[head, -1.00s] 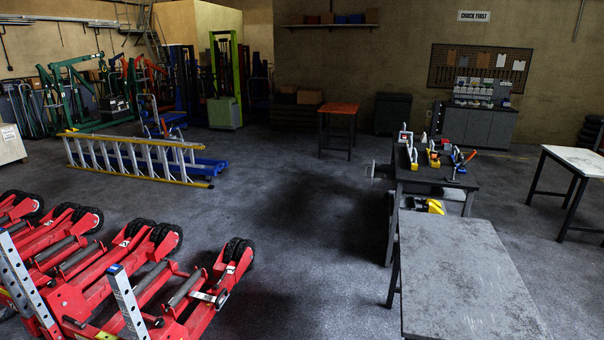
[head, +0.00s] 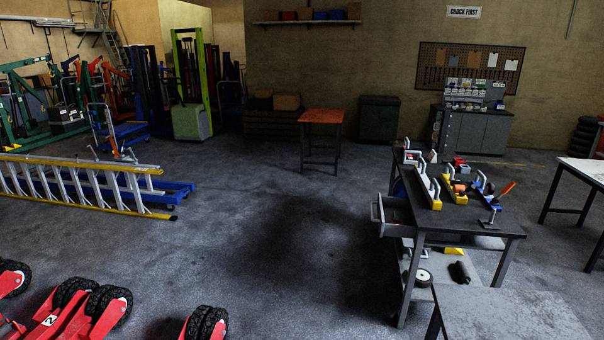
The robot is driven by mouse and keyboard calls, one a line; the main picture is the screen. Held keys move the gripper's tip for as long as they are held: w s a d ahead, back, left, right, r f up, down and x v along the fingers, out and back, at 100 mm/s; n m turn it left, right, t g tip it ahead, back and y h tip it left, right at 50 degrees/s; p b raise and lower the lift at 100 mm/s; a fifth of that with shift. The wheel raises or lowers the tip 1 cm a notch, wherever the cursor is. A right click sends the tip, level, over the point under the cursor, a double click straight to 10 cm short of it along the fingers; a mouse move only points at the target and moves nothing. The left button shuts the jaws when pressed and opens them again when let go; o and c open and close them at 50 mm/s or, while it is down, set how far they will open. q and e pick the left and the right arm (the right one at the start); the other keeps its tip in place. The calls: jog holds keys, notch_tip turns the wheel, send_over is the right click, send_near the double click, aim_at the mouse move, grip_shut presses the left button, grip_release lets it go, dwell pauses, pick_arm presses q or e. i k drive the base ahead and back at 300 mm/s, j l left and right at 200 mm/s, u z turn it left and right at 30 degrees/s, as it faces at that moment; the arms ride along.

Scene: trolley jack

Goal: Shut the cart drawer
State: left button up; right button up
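The cart is a dark workbench-like table (head: 443,212) at the right, with several tools and holders on its top and a lower shelf. Its drawer (head: 377,214) sticks out from the left side, below the top, and looks pulled open. The drawer's inside is only partly visible. Neither of my grippers shows in the head view.
A grey table (head: 510,318) stands close in front of the cart at the lower right. Red jacks (head: 75,312) stand at the lower left. A ladder (head: 90,185) lies on a blue trolley at the left. An orange-topped table (head: 321,117) stands farther back. The middle floor is clear.

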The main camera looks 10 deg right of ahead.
aim_at(386, 206)
jog(key=i+j+z, duration=0.15)
jog(key=i+z, duration=0.2)
jog(key=i, duration=0.2)
jog(key=i+j+z, duration=0.35)
jog(key=i, duration=0.15)
jog(key=i+j+z, duration=0.35)
jog(key=i+z, duration=0.1)
jog(key=z, duration=0.3)
jog(key=i+j+z, duration=0.1)
jog(key=z, duration=0.3)
